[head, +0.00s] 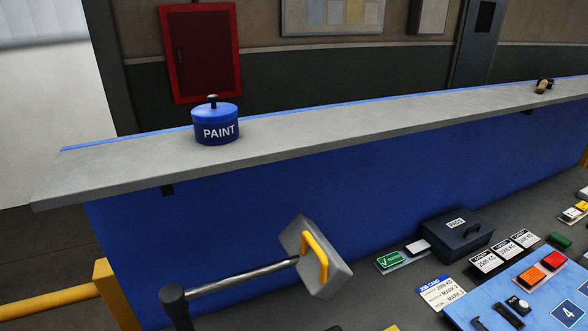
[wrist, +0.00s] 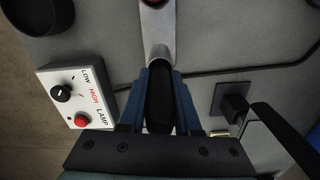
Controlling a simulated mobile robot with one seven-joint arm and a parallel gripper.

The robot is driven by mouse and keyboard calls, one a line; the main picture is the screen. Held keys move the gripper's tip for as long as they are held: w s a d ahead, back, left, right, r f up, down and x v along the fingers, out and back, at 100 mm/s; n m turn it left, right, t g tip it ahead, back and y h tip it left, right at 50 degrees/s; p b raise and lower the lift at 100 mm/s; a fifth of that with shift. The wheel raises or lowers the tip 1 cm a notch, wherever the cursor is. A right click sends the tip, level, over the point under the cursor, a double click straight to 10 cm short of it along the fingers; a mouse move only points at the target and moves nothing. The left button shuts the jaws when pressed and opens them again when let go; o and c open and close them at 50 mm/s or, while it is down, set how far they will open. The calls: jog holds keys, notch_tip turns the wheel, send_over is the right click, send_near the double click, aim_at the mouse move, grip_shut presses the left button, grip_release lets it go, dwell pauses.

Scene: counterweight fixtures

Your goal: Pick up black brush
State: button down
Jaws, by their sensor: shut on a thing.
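My gripper (wrist: 160,80) shows in the wrist view with its two blue fingers shut on a black, elongated piece that looks like the handle of the black brush (wrist: 160,102). A light grey part continues from its far end toward the top of the view. The bristles cannot be made out. Whether the piece is clear of the grey surface cannot be told. My gripper is not seen in the head view. A small dark and tan item (head: 543,86) lies on the far right of the ledge in the head view, too small to identify.
A lamp switch box (wrist: 80,95) stands left of my gripper, and a black bracket-like item (wrist: 235,105) is to the right. In the head view, a blue paint tin (head: 216,125) stands on the grey ledge (head: 330,120). A dark box (head: 457,232) and several cards lie below.

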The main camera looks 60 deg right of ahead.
jog(key=shift+r, duration=0.1)
notch_tip(320, 180, up, 9)
jog(key=shift+w+f+b, duration=0.1)
jog(key=shift+f+b, duration=0.05)
jog(key=shift+b, duration=0.65)
jog(key=shift+r, duration=0.55)
